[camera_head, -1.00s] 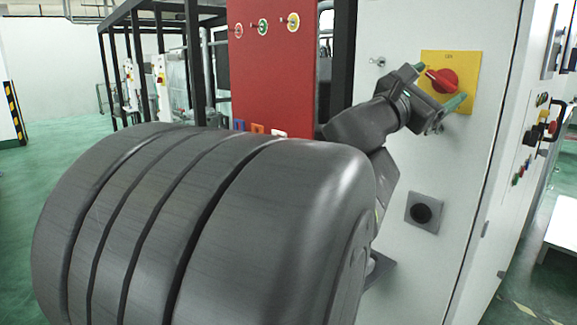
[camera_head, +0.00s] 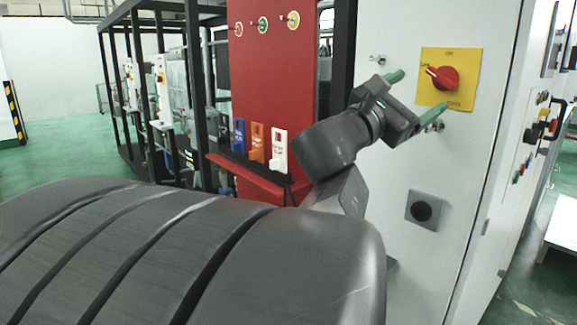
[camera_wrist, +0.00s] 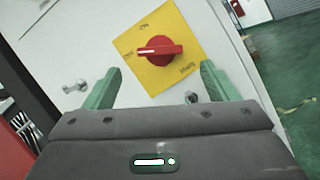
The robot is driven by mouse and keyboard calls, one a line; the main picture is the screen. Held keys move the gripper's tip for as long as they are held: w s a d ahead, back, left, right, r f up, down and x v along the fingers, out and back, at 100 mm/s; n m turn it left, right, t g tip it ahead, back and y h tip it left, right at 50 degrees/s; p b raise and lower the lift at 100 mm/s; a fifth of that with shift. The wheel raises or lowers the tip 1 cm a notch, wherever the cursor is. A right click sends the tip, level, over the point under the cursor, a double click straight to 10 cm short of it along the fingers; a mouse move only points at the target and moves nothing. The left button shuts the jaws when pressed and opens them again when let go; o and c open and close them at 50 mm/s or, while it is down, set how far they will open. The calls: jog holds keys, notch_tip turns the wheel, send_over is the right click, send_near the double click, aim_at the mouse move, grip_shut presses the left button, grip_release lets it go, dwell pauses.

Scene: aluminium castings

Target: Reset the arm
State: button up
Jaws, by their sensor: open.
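My gripper (camera_head: 414,98) is open and empty, with two green fingers. In the head view it is in front of the grey cabinet, just left of the red rotary knob (camera_head: 442,78) on its yellow plate (camera_head: 463,57). In the wrist view the red knob (camera_wrist: 160,50) appears beyond and between the two fingertips (camera_wrist: 160,78), with clear space around it. The knob's handle lies roughly level in the wrist view. The fingers do not touch the knob.
The grey cabinet (camera_head: 390,225) carries a black round fitting (camera_head: 422,211) below the knob. A red board (camera_head: 270,90) to the left has a shelf (camera_head: 255,180) with blue, orange and white lockout tags (camera_head: 279,150). Green floor (camera_head: 60,165) is free at the left.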

aim_at(437, 77)
jog(key=v, duration=0.7)
jog(key=p+x, duration=0.1)
jog(key=x, duration=1.3)
jog(key=shift+r, duration=0.15)
jog(key=shift+a+r+m+g+p, duration=0.15)
jog(key=shift+m+g+p, duration=0.25)
jog(key=shift+m+p, duration=0.75)
jog(key=m+g+p, duration=0.1)
jog(key=m+p, duration=0.2)
jog(key=m+g+p, duration=0.2)
jog(key=m+p, duration=0.1)
jog(key=p, duration=0.1)
jog(key=shift+m+y, duration=0.25)
jog(key=shift+y, duration=0.05)
jog(key=m+g+y+p, duration=0.1)
jog(key=m+p, duration=0.3)
jog(key=p, duration=0.2)
jog(key=shift+r, duration=0.1)
jog(key=shift+m+p, duration=0.4)
jog(key=shift+p, duration=0.4)
jog(key=shift+f, duration=0.25)
jog(key=shift+a+r+y+p, duration=0.1)
jog(key=shift+r+y+p, duration=0.05)
jog(key=shift+y+p, duration=0.2)
